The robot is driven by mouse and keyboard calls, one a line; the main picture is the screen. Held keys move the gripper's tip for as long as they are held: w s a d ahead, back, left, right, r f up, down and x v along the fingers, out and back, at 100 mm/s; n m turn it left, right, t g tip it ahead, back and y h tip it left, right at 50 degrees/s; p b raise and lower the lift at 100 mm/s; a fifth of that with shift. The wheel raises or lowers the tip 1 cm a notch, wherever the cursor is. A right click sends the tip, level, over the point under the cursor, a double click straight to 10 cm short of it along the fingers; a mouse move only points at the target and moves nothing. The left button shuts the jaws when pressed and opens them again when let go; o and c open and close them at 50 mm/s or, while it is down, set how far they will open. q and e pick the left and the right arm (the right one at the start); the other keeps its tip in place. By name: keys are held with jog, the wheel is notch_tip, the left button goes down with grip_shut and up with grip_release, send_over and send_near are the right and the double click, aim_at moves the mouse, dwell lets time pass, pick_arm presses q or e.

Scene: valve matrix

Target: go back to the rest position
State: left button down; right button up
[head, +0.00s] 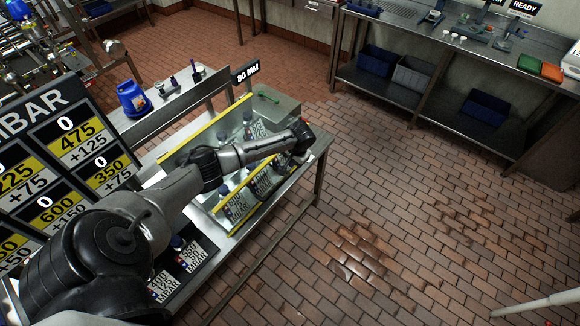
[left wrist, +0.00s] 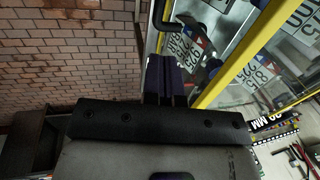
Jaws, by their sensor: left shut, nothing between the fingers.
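My left arm comes in from the left in the head view and reaches across the yellow-edged tray (head: 207,125) on the steel bench. My left gripper (head: 303,140) is at the far end of that arm, over the right end of the tray. In the left wrist view the fingers of my left gripper (left wrist: 165,80) are together, with nothing seen between them. Labelled plates and valve parts lie behind them to the right. Part of the tray is hidden under my arm. My right gripper does not show.
A dark board with numbers (head: 75,150) stands at the left, near my arm. A blue jug (head: 132,100) stands on the bench behind the tray. A steel counter (head: 450,45) with bins below runs along the back right. The brick floor (head: 400,220) is open on the right.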

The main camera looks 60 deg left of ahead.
pick_arm(q)
jog(key=v, duration=0.4)
jog(key=shift+r, duration=0.25)
